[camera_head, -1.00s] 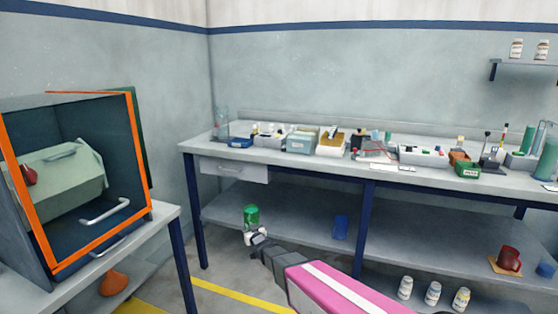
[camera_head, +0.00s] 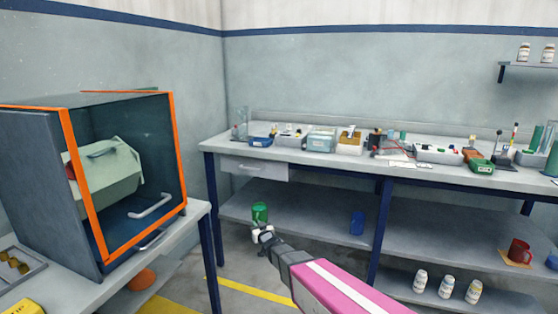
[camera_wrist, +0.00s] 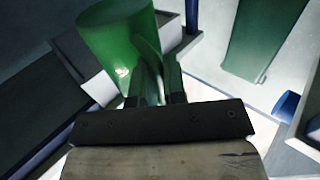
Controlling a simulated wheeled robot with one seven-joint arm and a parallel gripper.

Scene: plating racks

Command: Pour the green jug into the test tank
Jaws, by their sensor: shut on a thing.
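The green jug (camera_head: 260,212) is held at the end of my arm, in front of the bench's lower shelf in the head view. My gripper (camera_head: 262,233) is shut on it. In the wrist view the jug (camera_wrist: 118,35) fills the upper left, and my gripper's fingers (camera_wrist: 155,85) close on its handle side. The jug looks roughly upright in the head view; its contents are hidden. I cannot pick out the test tank for certain; a clear upright vessel (camera_head: 242,122) stands at the left end of the long bench.
An orange-framed cabinet (camera_head: 90,215) stands on a table at left. Bare floor shows between table and bench.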

